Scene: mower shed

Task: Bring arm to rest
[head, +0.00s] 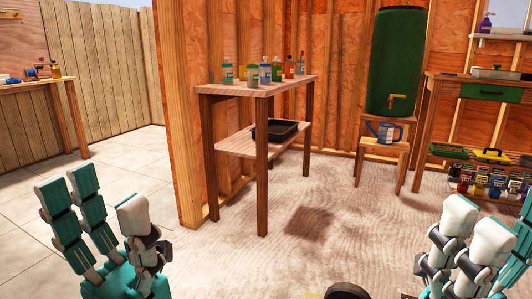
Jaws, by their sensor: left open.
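My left gripper (102,195) is at the lower left of the head view, with two teal fingers and a white-tipped finger spread apart. It is open and empty, raised over the floor in front of the wooden shelf table. My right gripper (475,225) is at the lower right, partly cut off by the picture's edges. Its white-tipped fingers point up, and I cannot tell how far they are apart. I see nothing between them.
A wooden table (225,89) holds several bottles, with a black tray (276,130) on its lower shelf. A green barrel (396,60) stands behind a blue watering can (384,132) on a stool. A workbench (463,86) is at right.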

